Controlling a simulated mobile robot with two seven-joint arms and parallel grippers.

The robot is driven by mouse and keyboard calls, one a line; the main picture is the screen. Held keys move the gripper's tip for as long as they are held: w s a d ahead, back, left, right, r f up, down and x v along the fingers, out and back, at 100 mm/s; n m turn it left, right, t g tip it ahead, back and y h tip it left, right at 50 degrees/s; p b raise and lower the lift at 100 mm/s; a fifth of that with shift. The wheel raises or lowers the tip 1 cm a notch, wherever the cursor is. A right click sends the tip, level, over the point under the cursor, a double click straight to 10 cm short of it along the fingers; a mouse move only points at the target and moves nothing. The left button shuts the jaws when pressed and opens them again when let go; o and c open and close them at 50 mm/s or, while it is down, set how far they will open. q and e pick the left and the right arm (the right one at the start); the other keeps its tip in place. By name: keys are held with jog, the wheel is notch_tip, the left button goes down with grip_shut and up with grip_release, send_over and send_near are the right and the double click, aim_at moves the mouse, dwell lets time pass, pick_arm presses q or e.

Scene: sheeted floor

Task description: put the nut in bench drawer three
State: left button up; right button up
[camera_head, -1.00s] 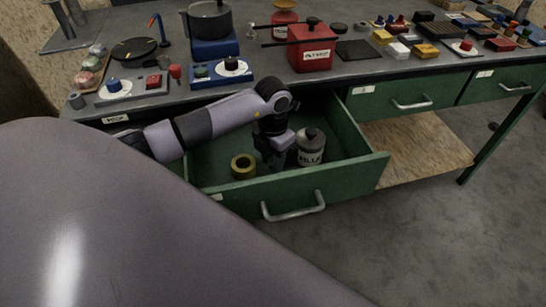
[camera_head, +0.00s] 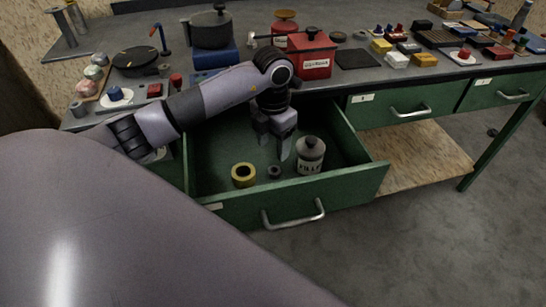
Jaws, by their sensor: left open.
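A small dark ring, which looks like the nut (camera_head: 274,172), lies on the floor of the open green drawer (camera_head: 228,212). The drawer's label is too small to read. My right gripper is not in view.
Two shut green drawers (camera_head: 405,103) are to the right. The bench top (camera_head: 352,80) holds a red box (camera_head: 310,56), a pot (camera_head: 211,30) and many small parts.

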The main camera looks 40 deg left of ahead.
pick_arm(q)
notch_tip(320, 180, up, 4)
jog(key=shift+f, duration=0.1)
dwell(0.5)
